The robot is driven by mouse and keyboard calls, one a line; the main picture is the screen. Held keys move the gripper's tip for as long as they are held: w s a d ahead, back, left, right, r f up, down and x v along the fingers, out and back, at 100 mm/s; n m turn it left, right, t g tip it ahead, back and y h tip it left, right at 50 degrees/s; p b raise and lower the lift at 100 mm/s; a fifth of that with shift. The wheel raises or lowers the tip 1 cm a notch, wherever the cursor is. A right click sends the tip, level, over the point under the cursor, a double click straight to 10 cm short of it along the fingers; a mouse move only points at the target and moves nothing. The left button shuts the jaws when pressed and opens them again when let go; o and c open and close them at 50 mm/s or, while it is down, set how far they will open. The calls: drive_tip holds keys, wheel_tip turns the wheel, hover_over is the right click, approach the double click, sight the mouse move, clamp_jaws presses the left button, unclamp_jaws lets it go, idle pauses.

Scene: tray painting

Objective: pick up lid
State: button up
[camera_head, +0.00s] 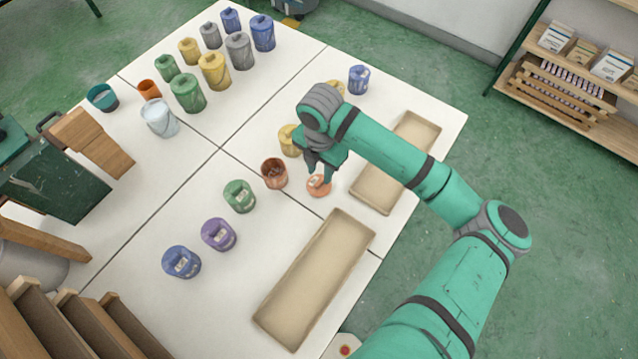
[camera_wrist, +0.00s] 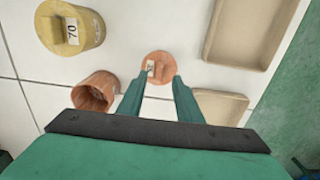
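An orange lid (camera_head: 319,187) lies flat on the white table, just right of an open orange-brown can (camera_head: 274,173). In the wrist view the lid (camera_wrist: 158,62) shows a small pale label on its raised handle, and the open can (camera_wrist: 95,92) stands to its lower left. My gripper (camera_head: 321,178) points down at the lid. In the wrist view the fingers of my gripper (camera_wrist: 160,76) are apart, with the tips at the lid's near edge. They hold nothing. I cannot tell the exact height of the tips above the lid.
A yellow can (camera_wrist: 75,30) labelled 70 stands near the lid. Green (camera_head: 240,196), purple (camera_head: 219,234) and blue (camera_head: 181,262) cans stand to the lower left. Two shallow beige trays (camera_head: 368,232) (camera_head: 427,130) flank the lid's right side.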

sight(319, 182)
wheel_tip(319, 182, down, 4)
drive_tip(key=shift+a+f, duration=0.1)
drive_tip(key=shift+f, duration=0.15)
clamp_jaws()
drive_tip(key=shift+r, duration=0.15)
